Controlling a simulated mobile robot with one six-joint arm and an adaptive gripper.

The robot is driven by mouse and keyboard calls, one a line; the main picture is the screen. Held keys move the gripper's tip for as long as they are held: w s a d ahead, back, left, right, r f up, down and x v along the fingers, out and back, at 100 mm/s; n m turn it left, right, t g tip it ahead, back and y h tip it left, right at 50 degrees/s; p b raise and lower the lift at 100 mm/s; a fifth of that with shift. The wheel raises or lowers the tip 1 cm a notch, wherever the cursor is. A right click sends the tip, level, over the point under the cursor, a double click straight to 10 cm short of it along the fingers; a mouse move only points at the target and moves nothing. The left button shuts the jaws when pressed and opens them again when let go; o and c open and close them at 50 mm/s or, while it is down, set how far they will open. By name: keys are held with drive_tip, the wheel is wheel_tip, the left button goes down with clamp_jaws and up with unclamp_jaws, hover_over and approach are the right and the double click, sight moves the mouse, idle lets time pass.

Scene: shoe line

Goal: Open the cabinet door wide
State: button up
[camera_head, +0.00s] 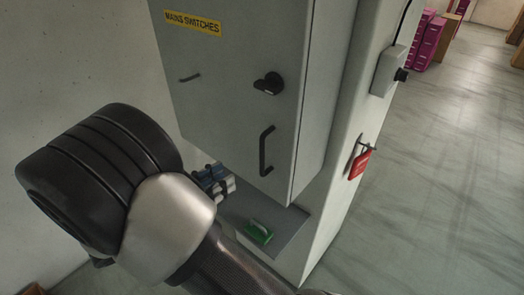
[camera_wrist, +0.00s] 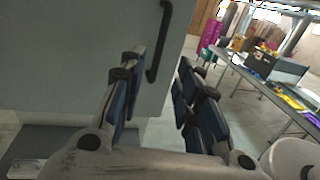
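The grey cabinet (camera_head: 235,55) carries a yellow "MAINS SWITCHES" label, and its door looks shut. On the door are a black upright bar handle (camera_head: 266,150) and, above it, a black rotary knob (camera_head: 269,84). My gripper (camera_head: 217,180) is low and left of the handle in the head view, partly hidden by my arm. In the wrist view my gripper (camera_wrist: 161,78) is open with its blue-padded fingers apart. The lower part of the handle (camera_wrist: 161,40) shows between and beyond the fingertips; I cannot tell whether they touch it.
Below the cabinet a grey ledge (camera_head: 283,228) holds a green-handled item (camera_head: 258,232). A red tag (camera_head: 360,163) and a grey switch box (camera_head: 388,70) are on the side panel at right. The floor (camera_head: 440,170) right of the cabinet is clear. A table (camera_wrist: 262,85) stands farther off.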

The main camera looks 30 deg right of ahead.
drive_tip(key=p, duration=0.2)
hover_over(262, 172)
drive_tip(key=shift+w+d, duration=0.3)
drive_tip(key=shift+c, duration=0.3)
clamp_jaws()
idle(0.3)
